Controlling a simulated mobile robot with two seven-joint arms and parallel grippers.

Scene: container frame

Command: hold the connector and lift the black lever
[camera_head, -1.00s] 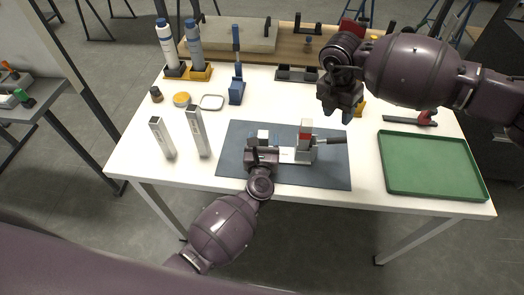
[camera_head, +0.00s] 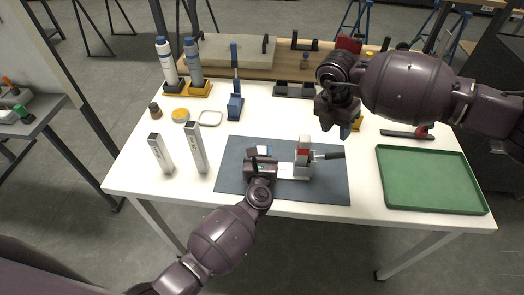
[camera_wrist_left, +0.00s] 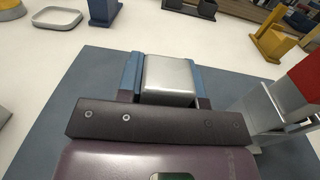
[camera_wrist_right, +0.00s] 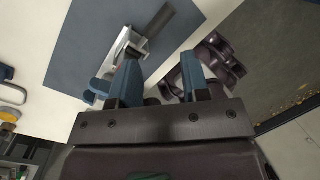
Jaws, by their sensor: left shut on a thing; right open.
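The connector is a silver-grey block (camera_wrist_left: 170,80) between the blue fingers of my left gripper (camera_wrist_left: 168,92). In the head view my left gripper (camera_head: 261,157) is shut on it above the dark blue mat and mostly hides it. Just right of it stands a silver fixture with a red top (camera_head: 303,158). The black lever (camera_head: 331,156) sticks out to the right from this fixture, roughly level. In the right wrist view the lever (camera_wrist_right: 158,22) lies beyond the fingertips. My right gripper (camera_head: 340,122) is open and empty, above and behind the lever; its blue fingers (camera_wrist_right: 160,78) are apart.
A green tray (camera_head: 380,178) lies at the right of the white table. Two upright metal bars (camera_head: 197,150) stand left of the dark blue mat (camera_head: 235,187). Bottles (camera_head: 194,62), a blue stand (camera_head: 235,105) and a dark holder (camera_head: 293,90) are at the back.

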